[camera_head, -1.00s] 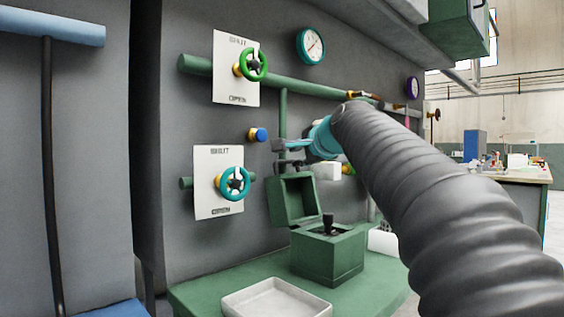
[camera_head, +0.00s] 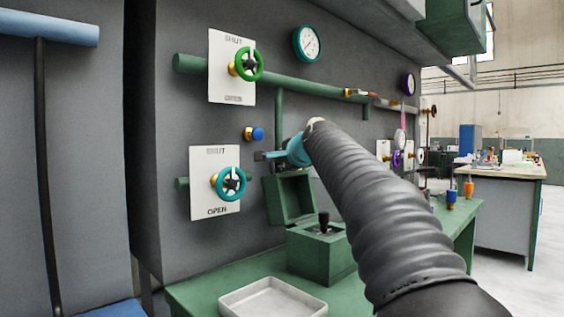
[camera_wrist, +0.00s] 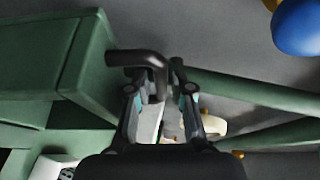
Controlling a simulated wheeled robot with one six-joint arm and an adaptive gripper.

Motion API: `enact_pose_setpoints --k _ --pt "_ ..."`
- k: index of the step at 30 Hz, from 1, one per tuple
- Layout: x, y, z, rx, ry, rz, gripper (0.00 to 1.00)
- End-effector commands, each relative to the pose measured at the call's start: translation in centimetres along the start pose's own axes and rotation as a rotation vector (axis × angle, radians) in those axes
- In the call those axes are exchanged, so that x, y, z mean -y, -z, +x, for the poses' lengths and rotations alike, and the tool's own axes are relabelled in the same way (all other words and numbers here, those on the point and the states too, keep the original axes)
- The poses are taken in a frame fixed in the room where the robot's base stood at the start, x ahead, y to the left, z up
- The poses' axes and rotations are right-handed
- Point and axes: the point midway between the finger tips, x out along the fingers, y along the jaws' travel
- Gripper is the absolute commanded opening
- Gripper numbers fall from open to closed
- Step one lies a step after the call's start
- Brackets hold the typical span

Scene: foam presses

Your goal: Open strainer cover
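My gripper (camera_head: 268,156) is just above the raised cover, in front of the grey wall. In the wrist view my gripper (camera_wrist: 159,92) has its two fingers apart. A black bent handle (camera_wrist: 138,58) lies at the fingertips, with part of it between the fingers; whether they touch it I cannot tell. A green block-shaped part (camera_wrist: 45,60) is at the left of that view. My arm hides the area right of the box.
A white tray (camera_head: 240,304) lies on the green bench in front of the box. A green handwheel (camera_head: 246,64) and a teal handwheel (camera_head: 230,184) stick out from the wall at left. A blue knob (camera_head: 256,134) is close to my gripper. A green pipe (camera_head: 300,87) crosses above.

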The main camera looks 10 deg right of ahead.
Motion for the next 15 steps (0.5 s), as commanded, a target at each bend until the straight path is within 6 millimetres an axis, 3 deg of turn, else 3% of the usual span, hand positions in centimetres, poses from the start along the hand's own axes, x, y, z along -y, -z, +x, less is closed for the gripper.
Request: enact_pose_setpoints --k 2,15 --pt "0.0 -0.01 -0.02 0.0 0.0 0.0 0.0" --pt "-0.42 0.26 -0.68 0.0 0.045 0.016 0.0"
